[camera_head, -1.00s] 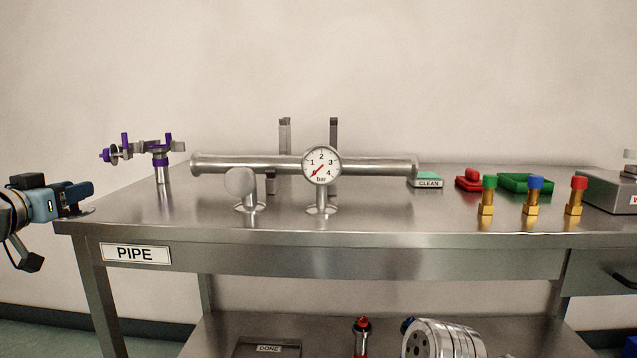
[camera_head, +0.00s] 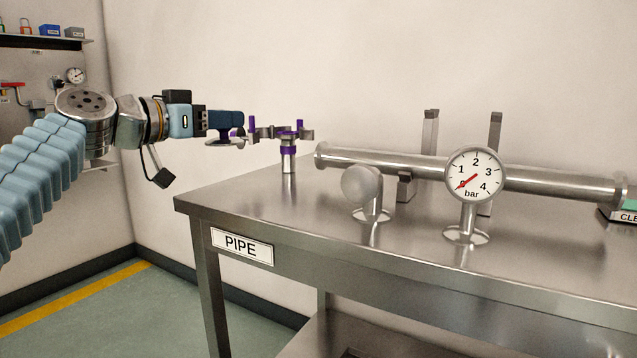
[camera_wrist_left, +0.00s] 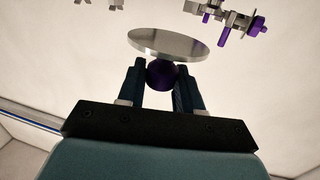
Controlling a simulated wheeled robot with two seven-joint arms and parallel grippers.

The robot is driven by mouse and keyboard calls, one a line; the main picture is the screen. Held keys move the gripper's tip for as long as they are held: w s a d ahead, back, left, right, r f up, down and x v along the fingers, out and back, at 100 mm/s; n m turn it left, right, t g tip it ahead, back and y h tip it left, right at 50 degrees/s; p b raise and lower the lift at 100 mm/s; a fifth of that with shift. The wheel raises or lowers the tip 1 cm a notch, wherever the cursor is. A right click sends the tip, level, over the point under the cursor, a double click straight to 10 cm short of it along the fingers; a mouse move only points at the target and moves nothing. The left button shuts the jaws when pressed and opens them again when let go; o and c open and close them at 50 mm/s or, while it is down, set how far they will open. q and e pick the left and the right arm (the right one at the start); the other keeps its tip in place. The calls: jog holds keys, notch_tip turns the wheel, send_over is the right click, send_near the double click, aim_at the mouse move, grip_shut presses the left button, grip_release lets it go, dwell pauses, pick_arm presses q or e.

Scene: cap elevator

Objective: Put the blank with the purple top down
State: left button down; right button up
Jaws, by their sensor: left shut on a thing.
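The blank is a flat round metal disc (camera_wrist_left: 165,43) with a purple knob (camera_wrist_left: 161,74). In the left wrist view my left gripper (camera_wrist_left: 160,80) is shut on the knob, one dark finger on each side, and the disc sits just beyond the fingertips. In the head view my left gripper (camera_head: 238,126) is in the air left of a metal post with purple-marked clamp arms (camera_head: 289,152). The disc (camera_head: 222,141) shows as a thin grey edge under the gripper. My right gripper is not in view.
The steel table (camera_head: 225,205) carries a horizontal pipe (camera_head: 550,183), a pressure gauge (camera_head: 475,175) and a round-faced short stub (camera_head: 362,187). Purple clamp parts also show at the upper right in the left wrist view (camera_wrist_left: 228,18). The table's left corner is bare.

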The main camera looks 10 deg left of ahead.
pick_arm(q)
jog(key=w+d+f, duration=0.1)
jog(key=d+f, duration=0.1)
jog(key=d, duration=0.1)
jog(key=w+d+f+b, duration=0.1)
jog(key=w+d+f, duration=0.1)
jog(key=d+f, duration=0.1)
jog(key=w+d+f, duration=0.2)
jog(key=d+f, duration=0.1)
jog(key=shift+w+d+f+b, duration=0.1)
jog(key=shift+d+b, duration=0.25)
jog(key=f, duration=0.1)
jog(key=f+b, duration=0.1)
jog(key=f, duration=0.1)
jog(key=shift+w+d+f, duration=0.2)
jog(key=shift+d+f, duration=0.05)
jog(key=shift+d, duration=0.15)
jog(key=shift+f, duration=0.2)
jog(key=shift+f+b, duration=0.15)
jog(key=shift+b, duration=0.3)
jog(key=c, duration=0.8)
grip_release()
jog(key=shift+o, duration=0.2)
